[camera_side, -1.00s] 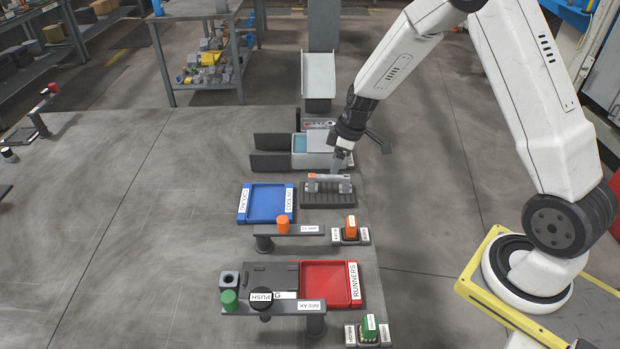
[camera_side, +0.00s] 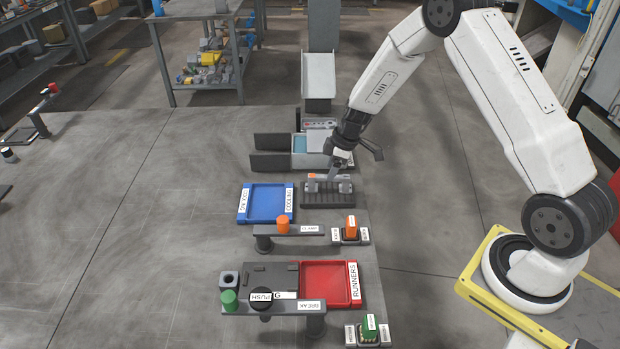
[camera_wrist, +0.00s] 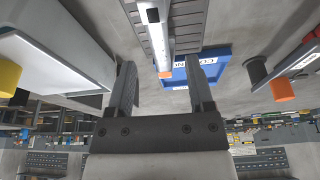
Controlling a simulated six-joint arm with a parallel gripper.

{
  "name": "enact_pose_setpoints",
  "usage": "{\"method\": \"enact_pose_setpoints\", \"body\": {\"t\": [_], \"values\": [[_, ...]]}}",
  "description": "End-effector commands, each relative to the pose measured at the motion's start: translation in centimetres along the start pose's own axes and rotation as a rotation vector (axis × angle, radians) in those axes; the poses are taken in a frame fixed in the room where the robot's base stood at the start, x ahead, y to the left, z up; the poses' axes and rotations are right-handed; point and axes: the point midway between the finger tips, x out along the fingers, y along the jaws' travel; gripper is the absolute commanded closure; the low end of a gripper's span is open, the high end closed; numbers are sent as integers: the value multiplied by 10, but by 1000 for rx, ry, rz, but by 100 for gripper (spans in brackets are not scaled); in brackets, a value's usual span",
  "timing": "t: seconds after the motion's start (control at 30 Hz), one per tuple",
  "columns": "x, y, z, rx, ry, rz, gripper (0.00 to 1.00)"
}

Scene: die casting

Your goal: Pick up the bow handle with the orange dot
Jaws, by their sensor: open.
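The bow handle is a light bar with an orange mark (camera_side: 314,176) on its left end, lying across the dark ribbed block (camera_side: 328,200) in the side view. My gripper (camera_side: 334,176) is over the bar, tilted, its fingers partly covering it. In the wrist view my gripper (camera_wrist: 160,64) is open, with two dark fingers spread apart and nothing held. The pale bar (camera_wrist: 155,35) with an orange end shows ahead, between the finger lines. I cannot tell whether the fingers touch it.
A blue tray (camera_side: 242,217) lies just left of the block, and shows in the wrist view (camera_wrist: 222,55). A grey box (camera_side: 309,160) with dark flaps stands behind. In front are an orange-button clamp fixture (camera_side: 292,230) and a red runners tray (camera_side: 351,304).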

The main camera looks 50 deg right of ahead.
Motion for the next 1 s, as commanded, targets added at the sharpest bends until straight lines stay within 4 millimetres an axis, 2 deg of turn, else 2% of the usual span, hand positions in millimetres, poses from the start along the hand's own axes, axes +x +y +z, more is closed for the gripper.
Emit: {"method": "enact_pose_setpoints", "body": {"t": [0.27,0.7,1.0], "values": [[6,-1,1,1,-1,-2,32],[47,-2,3,0,-1,-2,32],[52,-1,3,0,0,0,32]]}}
